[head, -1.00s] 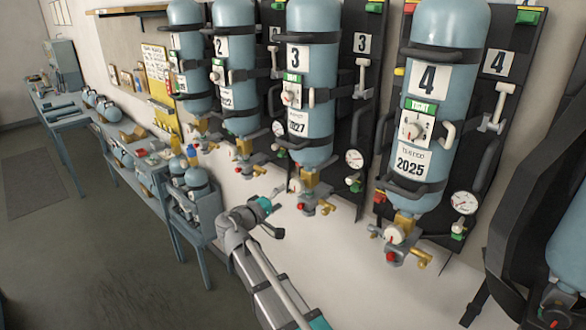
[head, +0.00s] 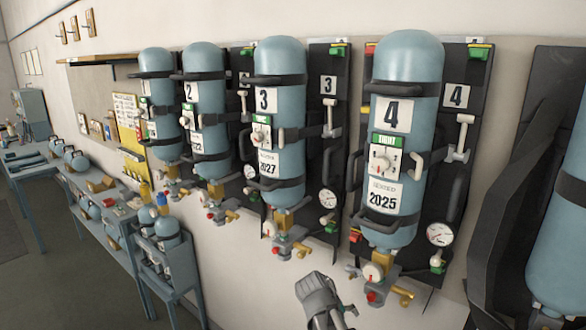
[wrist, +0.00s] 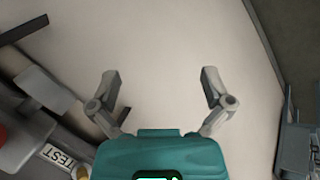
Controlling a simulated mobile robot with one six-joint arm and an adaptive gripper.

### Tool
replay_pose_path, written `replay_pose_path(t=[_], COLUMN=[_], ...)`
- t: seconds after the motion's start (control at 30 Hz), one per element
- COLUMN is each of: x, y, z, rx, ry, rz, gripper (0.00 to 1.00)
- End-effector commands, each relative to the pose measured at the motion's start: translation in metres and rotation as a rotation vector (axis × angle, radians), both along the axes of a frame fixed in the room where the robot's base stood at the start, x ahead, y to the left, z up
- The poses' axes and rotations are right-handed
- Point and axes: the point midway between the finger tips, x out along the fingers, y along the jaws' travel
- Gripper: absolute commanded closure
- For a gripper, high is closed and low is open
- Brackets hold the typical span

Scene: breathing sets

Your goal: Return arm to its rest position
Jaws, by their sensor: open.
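My gripper (wrist: 160,95) is open and empty in the wrist view, its two grey fingers spread above the teal palm. A pale, bare surface fills the space between and beyond the fingers. In the head view, part of my arm (head: 318,298) shows at the bottom, below and left of set 4's valve. The fingers cannot be made out clearly there. Blue cylinder 4 (head: 406,130), cylinder 3 (head: 279,115), and the cylinders marked 2 (head: 207,110) and 1 (head: 158,105) hang upright on black wall backplates.
A large black breathing set (head: 520,190) with a blue cylinder stands at the right edge. A blue rack (head: 172,268) holding small cylinders stands at lower left, near a bench (head: 125,215). A yellow notice (head: 128,122) hangs on the wall. Floor shows at the lower left.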

Motion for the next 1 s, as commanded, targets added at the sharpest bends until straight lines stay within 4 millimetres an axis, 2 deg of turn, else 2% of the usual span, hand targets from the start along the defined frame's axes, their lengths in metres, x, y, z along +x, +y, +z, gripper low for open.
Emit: replay_pose_path(t=[0.03,0.13,0.4,0.6,1.0], x=[-0.014,-0.033,-0.077,-0.088,-0.089], y=[-0.01,-0.02,-0.031,-0.031,-0.031], z=[-0.01,-0.024,-0.046,-0.049,-0.049], rx=[0.051,0.162,0.434,0.529,0.54], ry=[0.026,0.074,0.165,0.187,0.189], rz=[-0.025,-0.064,-0.134,-0.152,-0.151], gripper=[0.0,0.0,0.0,0.0,0.0])
